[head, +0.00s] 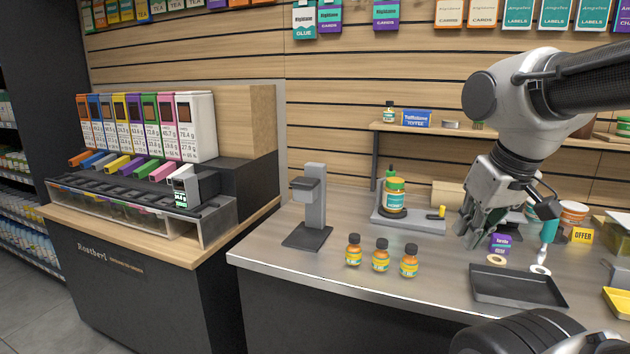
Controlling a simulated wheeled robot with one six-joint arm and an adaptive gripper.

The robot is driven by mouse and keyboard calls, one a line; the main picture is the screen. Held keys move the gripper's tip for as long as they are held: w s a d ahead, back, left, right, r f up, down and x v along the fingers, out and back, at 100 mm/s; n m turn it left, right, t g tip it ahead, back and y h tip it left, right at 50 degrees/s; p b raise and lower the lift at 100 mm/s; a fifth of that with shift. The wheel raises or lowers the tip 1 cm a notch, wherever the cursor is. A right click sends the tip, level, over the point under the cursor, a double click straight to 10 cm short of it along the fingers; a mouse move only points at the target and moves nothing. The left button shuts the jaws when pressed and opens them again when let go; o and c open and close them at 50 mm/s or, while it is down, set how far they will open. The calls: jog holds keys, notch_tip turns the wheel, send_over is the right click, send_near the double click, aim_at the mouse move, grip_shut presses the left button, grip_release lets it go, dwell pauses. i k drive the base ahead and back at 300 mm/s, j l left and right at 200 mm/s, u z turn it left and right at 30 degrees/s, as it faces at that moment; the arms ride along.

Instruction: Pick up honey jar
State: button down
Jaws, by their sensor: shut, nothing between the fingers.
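A honey-coloured jar with a green lid and a teal and yellow label (395,196), likely the honey jar, stands upright on a grey stand (425,226) on the counter. My gripper (468,234) hangs down to the right of the jar and stand, apart from the jar. It is shut and empty. Its fingers are small and dark in this view. Three small amber bottles with dark caps, the left (353,250), middle (380,256) and right (409,262), stand in a row near the counter's front edge.
A grey post device (312,205) stands left of the jar. A dark tray (518,288) lies at the front right. A purple box (501,243) and tape rolls sit beside my gripper. A shelf (440,132) is behind. The counter left of the bottles is mostly clear.

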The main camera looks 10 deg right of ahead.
aim_at(394, 190)
jog(key=i+j+z, duration=0.35)
jog(key=j, duration=0.25)
jog(key=i+j+z, duration=0.2)
jog(key=j+z, duration=0.2)
jog(key=j, duration=0.2)
